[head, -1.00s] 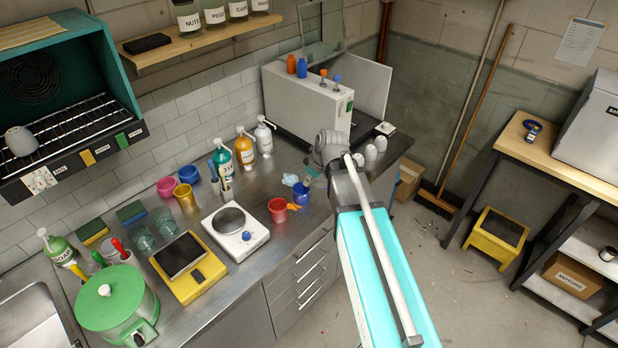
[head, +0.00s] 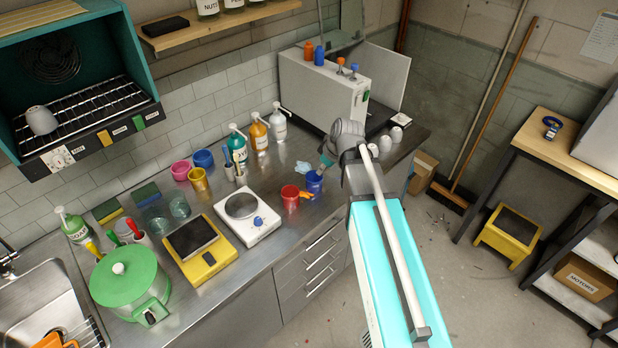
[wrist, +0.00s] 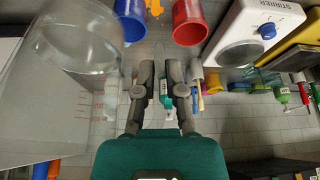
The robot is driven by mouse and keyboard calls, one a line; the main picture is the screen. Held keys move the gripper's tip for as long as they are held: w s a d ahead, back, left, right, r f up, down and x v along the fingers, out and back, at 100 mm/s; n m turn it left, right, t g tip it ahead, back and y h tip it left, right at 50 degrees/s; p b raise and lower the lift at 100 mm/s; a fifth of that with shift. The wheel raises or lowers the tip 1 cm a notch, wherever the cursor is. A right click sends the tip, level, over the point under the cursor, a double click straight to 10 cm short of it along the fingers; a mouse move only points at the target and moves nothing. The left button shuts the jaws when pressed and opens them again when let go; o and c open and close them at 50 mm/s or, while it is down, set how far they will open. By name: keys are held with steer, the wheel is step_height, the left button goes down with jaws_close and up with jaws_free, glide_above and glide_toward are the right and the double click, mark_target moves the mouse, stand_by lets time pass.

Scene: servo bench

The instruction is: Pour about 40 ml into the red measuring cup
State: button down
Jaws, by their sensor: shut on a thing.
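In the wrist view my gripper (wrist: 160,75) is closed on what looks like the handle of a large clear jug (wrist: 60,110) with red graduation marks, at the left. The grip itself is hard to make out. The liquid level in the jug is unclear.
A white stirrer (head: 256,225) stands left of the red cup. Pump bottles (head: 259,134) line the wall behind. A large white unit (head: 320,90) stands at the back right. Yellow scales (head: 200,262) and a green pot (head: 130,280) are further left.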

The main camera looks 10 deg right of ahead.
mark_target(323, 176)
steer(key=shift+f+b, duration=2.1)
steer(key=shift+f, duration=0.15)
steer(key=shift+d, duration=0.1)
